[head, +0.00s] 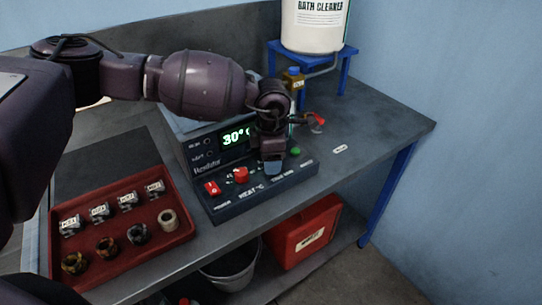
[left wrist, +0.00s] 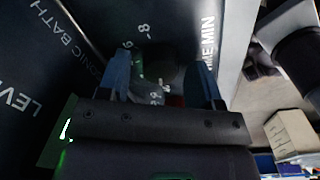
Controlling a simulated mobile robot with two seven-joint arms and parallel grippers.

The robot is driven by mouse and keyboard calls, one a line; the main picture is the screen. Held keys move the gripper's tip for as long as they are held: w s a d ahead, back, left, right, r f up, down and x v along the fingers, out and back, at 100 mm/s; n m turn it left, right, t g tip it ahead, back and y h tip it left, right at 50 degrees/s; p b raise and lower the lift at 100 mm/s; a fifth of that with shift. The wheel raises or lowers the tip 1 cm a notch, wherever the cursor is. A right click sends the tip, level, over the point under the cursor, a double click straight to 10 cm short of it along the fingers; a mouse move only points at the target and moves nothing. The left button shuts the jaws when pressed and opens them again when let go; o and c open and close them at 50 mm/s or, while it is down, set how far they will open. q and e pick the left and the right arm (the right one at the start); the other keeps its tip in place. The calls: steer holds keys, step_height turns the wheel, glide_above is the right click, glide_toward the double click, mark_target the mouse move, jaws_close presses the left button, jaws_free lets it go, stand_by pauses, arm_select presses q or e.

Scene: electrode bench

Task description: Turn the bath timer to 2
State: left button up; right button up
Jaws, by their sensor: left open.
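The bath (head: 222,140) has a sloping control panel (head: 245,198) at its front, with a lit green display (head: 236,137). My left gripper (head: 273,166) points down over the right part of this panel and covers the timer knob in the head view. In the left wrist view my left gripper (left wrist: 165,78) is open, with one blue finger on either side of a dark round knob (left wrist: 172,72) beside the TIME MIN lettering. Scale numbers such as 6 and 8 show near it. The knob is in shadow, so its setting and any finger contact cannot be told.
A red heat knob (head: 241,175) and red power switch (head: 212,188) sit left on the panel; a green button (head: 295,152) is right. A red tray (head: 178,238) holds several small parts. A brown bottle (head: 294,80) stands behind. The bench's right end (head: 385,125) is mostly clear.

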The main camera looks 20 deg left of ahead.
arm_select(q)
steer(key=shift+c, duration=0.3)
arm_select(e)
steer(key=shift+s, duration=0.1)
arm_select(q)
steer(key=c, duration=0.9)
steer(key=shift+o, duration=0.2)
arm_select(e)
steer(key=shift+s+d+f, duration=0.1)
steer(key=shift+s+f, duration=0.4)
arm_select(q)
steer(key=shift+m, duration=0.4)
steer(key=m, duration=0.2)
steer(key=shift+m+b, duration=0.3)
steer(key=shift+m, duration=0.1)
steer(key=m, duration=0.3)
steer(key=shift+w+b, duration=0.1)
steer(key=shift+b, duration=0.25)
steer(key=shift+m, duration=0.6)
arm_select(e)
steer(key=shift+w+f, duration=0.3)
steer(key=shift+w, duration=0.1)
arm_select(q)
steer(key=shift+r, duration=0.1)
arm_select(e)
steer(key=shift+r, duration=0.1)
